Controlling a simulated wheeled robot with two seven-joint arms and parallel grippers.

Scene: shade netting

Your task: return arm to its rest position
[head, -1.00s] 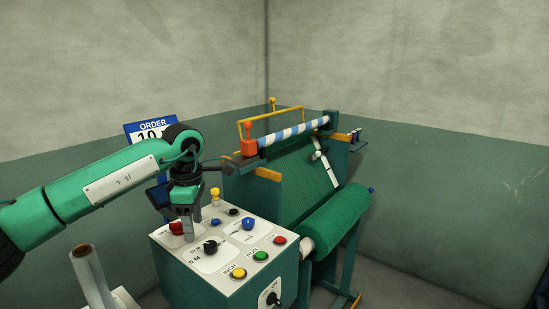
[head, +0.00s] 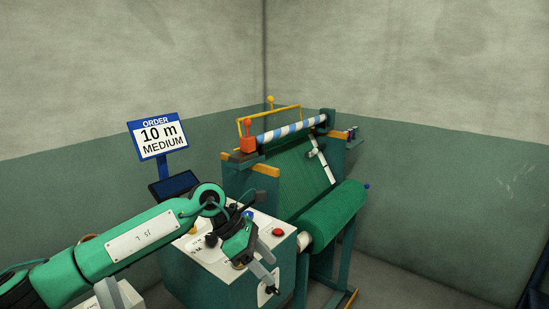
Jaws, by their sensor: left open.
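My left arm comes in from the lower left, green with dark joints. Its gripper (head: 268,277) hangs over the front right part of the control box (head: 210,275), pointing down and to the right. The gripper is open and I see nothing between its fingers. The arm hides much of the panel. A red button (head: 278,232) shows to the right of the gripper, and a black knob (head: 211,240) and part of a blue knob (head: 249,215) show beside the wrist. My right gripper is out of view.
Behind the box stands the netting machine with a green roll (head: 335,215), a striped bar (head: 292,129) and a yellow handle (head: 270,109). An order sign (head: 158,136) reads 10 m MEDIUM. Open floor (head: 400,290) lies to the right of the machine.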

